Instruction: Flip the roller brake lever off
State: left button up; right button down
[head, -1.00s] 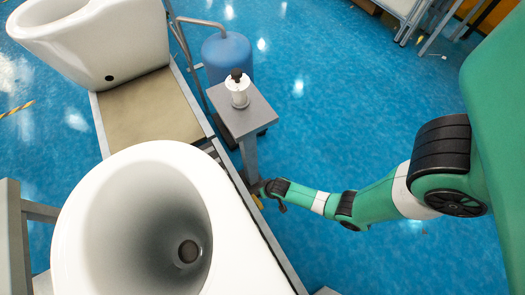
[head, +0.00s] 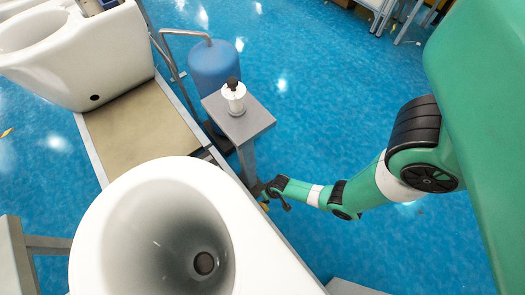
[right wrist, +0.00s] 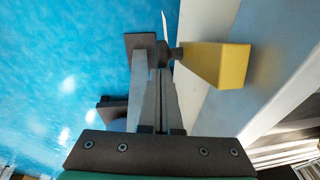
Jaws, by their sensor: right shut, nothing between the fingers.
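The brake lever shows in the right wrist view as a yellow block-shaped handle (right wrist: 226,66) on a dark pivot, beside a pale rail. In the head view only a small yellow bit (head: 265,206) shows near my right gripper, low on the conveyor's side. My right gripper (head: 265,189) is at the conveyor edge by the grey post. In the right wrist view its fingers (right wrist: 158,72) are together and empty, just left of the yellow handle and close to the dark pivot. I cannot tell whether they touch it. My left gripper is out of view.
A white toilet (head: 165,235) stands on the conveyor in front; another (head: 85,62) stands behind it. A blue tank (head: 215,68) stands behind. Blue floor on the right is open.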

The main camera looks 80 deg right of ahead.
jog(key=shift+s+a+f, duration=0.4)
jog(key=shift+s+f, duration=0.15)
jog(key=shift+s+a+f, duration=0.1)
dwell(0.6)
